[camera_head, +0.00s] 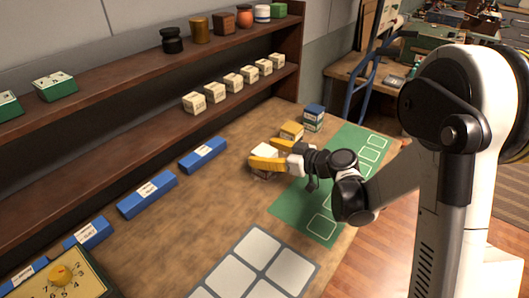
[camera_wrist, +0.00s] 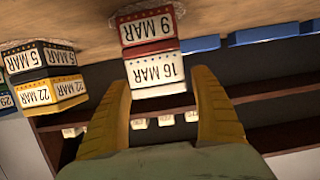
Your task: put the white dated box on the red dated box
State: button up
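The white dated box, marked 16 MAR (camera_wrist: 158,72), sits on the red dated box, marked 9 MAR (camera_wrist: 148,28), in the wrist view, which shows the scene upside down. Their faces look roughly lined up. In the head view my gripper (camera_head: 268,153) is at the white box (camera_head: 265,150) over the wooden table. A finger covers part of the white box there, and the red box is mostly hidden below.
A yellow dated box (camera_head: 292,129) and a blue-topped stack (camera_head: 314,112) stand close behind my gripper. A green mat (camera_head: 318,203) with outlined squares lies to the right. Blue labelled blocks (camera_head: 147,194) line the table below the shelves. The table's middle is clear.

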jog(key=shift+r, duration=0.15)
jog(key=shift+d+r+p, duration=0.15)
jog(key=shift+r+p, duration=0.05)
jog(key=shift+p, duration=0.1)
jog(key=s+d+r+m+h+p, duration=0.1)
jog(key=s+d+r+m+h, duration=0.2)
jog(key=s+d, duration=0.3)
jog(key=s+d+r+m+g+h+p, duration=0.1)
jog(key=s+d+r+m+h, duration=0.2)
jog(key=s, duration=0.9)
jog(key=s+d+r+m+h+p, duration=0.1)
jog(key=s+d+r+m+h, duration=0.2)
jog(key=s+d, duration=0.6)
jog(key=m+h, duration=0.1)
jog(key=h, duration=0.1)
jog(key=shift+r+g+h, duration=0.15)
jog(key=shift+g+h, duration=0.15)
jog(key=shift+g, duration=0.1)
